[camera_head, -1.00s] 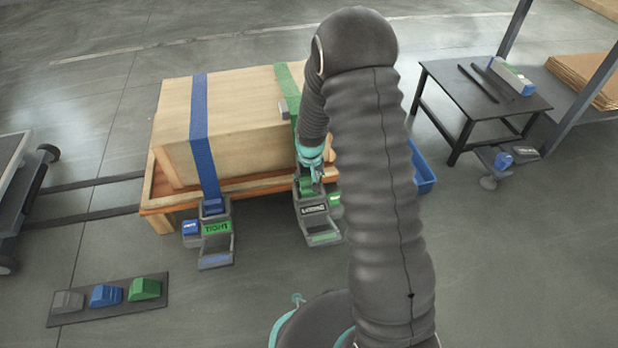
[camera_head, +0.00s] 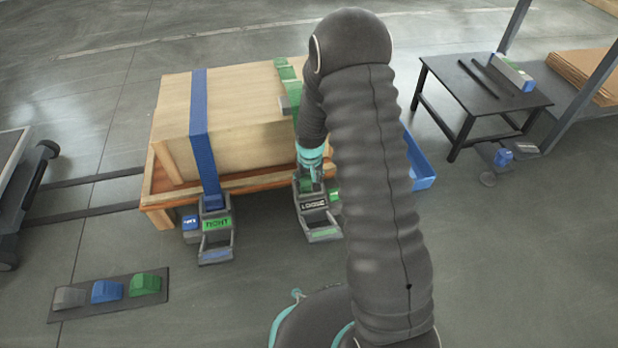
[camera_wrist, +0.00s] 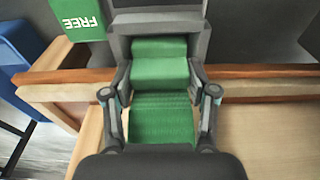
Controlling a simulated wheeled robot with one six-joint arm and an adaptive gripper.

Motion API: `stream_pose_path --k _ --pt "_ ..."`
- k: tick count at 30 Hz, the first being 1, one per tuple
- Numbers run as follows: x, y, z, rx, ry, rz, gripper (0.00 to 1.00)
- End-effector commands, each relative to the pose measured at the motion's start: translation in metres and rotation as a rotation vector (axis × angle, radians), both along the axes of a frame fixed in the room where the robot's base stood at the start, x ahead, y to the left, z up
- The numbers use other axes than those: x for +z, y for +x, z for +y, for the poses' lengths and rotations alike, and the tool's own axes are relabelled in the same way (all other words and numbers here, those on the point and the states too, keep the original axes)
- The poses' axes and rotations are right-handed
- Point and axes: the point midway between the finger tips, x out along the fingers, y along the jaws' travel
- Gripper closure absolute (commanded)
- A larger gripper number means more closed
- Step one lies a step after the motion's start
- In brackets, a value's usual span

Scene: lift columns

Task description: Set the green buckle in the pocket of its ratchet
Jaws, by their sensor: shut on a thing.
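The green buckle (camera_wrist: 160,70) sits between the fingers of my gripper (camera_wrist: 160,93) in the wrist view, with the green strap (camera_wrist: 160,122) running from it. My gripper is shut on the buckle. The buckle's far end is at the grey frame of the ratchet (camera_wrist: 158,22); I cannot tell whether it is fully down in the pocket. In the head view the ratchet (camera_head: 322,234) stands in front of the crate with a "LOOSE" label. My gripper (camera_head: 311,178) is right over it, and my arm hides part of the strap (camera_head: 284,70).
A blue strap (camera_head: 203,140) crosses the wooden crate (camera_head: 245,125) to a second ratchet (camera_head: 216,255) marked "TIGHT". A green block marked "FREE" (camera_wrist: 78,18) is beside the ratchet. A blue bin (camera_head: 424,180) stands right of the crate. A floor plate (camera_head: 75,312) holds grey, blue and green blocks.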

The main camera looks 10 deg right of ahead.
Motion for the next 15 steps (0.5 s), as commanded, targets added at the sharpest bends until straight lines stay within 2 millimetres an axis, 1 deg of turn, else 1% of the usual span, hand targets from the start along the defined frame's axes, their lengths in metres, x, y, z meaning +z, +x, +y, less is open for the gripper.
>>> stream_pose_path --k 1,2,3,4,15 --pt "0.0006 0.0004 0.0 0.0 0.0 -0.001 0.35" --pt "0.0006 0.0004 0.0 0.0 0.0 -0.001 0.27" --pt "0.0006 0.0003 0.0 0.0 0.0 -0.001 0.17" --pt "0.0006 0.0003 0.0 0.0 0.0 -0.001 0.13" --pt "0.0025 -0.0001 0.0 0.0 0.0 -0.001 0.13"
